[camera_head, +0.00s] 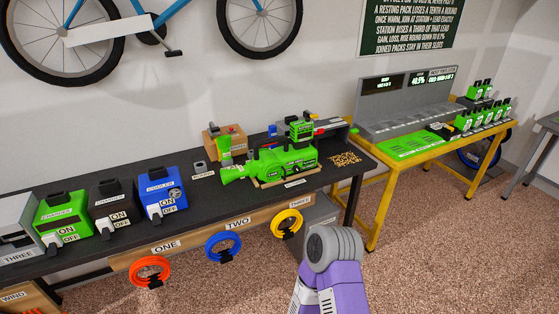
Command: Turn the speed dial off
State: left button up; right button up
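I cannot make out a part clearly marked as the speed dial. A green power tool (282,163) lies on a tan board on the black bench, with its nozzle pointing left; any dial on it is too small to tell. Three chargers stand on the bench at the left: green (62,214), black (112,203) and blue (163,190). Each has ON and OFF labels and a light switch lever low on its front. The blue one also shows a small round grey part. Neither of my grippers is in view; only a purple and grey arm part of mine shows at the bottom.
Orange (149,271), blue (223,246) and yellow (289,223) rings hang on the bench front. A small box (200,167) and a pile of tan bits (344,159) lie on the bench. A yellow-framed table (376,196) with green battery packs stands right.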

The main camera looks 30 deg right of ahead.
aim_at(296, 169)
jog(key=z, duration=1.25)
jog(key=i, duration=0.35)
jog(key=u, duration=0.45)
